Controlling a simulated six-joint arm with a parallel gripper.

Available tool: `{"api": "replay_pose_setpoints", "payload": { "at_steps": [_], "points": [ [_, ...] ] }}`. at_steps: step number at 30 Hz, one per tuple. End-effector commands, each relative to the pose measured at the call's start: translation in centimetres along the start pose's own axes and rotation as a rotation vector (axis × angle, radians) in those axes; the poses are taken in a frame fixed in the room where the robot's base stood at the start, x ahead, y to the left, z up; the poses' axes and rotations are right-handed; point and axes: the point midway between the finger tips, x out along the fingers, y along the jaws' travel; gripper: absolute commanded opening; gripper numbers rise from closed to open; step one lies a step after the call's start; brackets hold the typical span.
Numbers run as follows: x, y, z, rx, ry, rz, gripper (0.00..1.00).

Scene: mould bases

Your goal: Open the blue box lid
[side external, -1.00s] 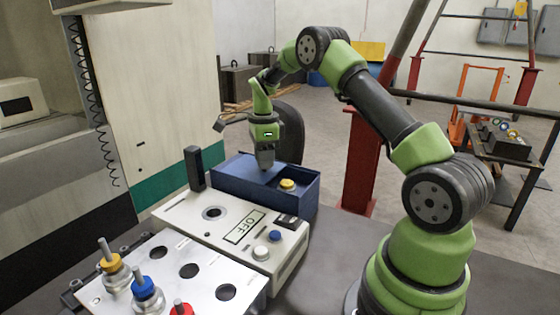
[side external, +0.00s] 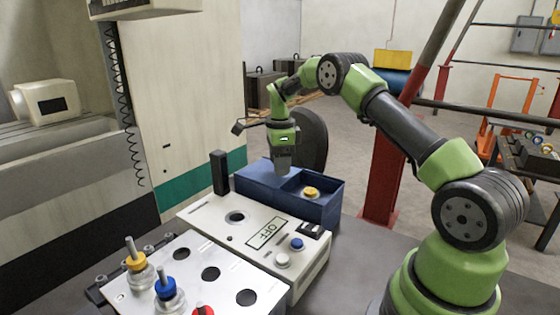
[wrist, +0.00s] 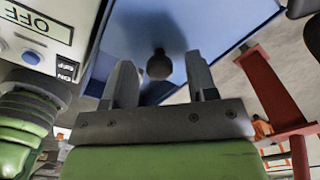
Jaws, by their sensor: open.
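The blue box (side external: 325,210) stands behind the white control panel in the side view. Its right part is open at the top and holds a yellow-topped piece (side external: 311,191). The blue lid (side external: 255,174) covers the left part. My gripper (side external: 282,172) points down over the lid, and the side view does not show clearly whether it touches. In the wrist view, my gripper (wrist: 160,82) is open, and a dark round knob (wrist: 159,64) on the blue surface shows between its fingers. No grip on the knob is visible.
The white panel (side external: 215,222) with an OFF display stands directly in front of the box. A black upright post (side external: 219,172) is close to the box's left end. Yellow, blue and red-collared pieces (side external: 165,290) stand on the plate at the front left.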

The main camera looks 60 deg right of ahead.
Motion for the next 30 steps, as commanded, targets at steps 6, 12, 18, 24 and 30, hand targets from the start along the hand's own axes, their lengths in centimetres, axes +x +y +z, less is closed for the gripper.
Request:
{"api": "replay_pose_setpoints", "payload": {
  "at_steps": [6,12,18,24,30],
  "points": [
    [-1.7,-0.1,0.1,0.0,-0.003,-0.003,0.53],
    [-5.8,-0.1,0.1,0.001,-0.002,-0.007,0.53],
    [-8.7,-0.1,0.0,-0.001,-0.001,-0.003,0.53],
    [-9.9,0.0,0.0,0.001,0.0,-0.001,0.53],
    [-9.9,0.0,0.0,0.0,0.0,0.0,0.53]
  ]
}}
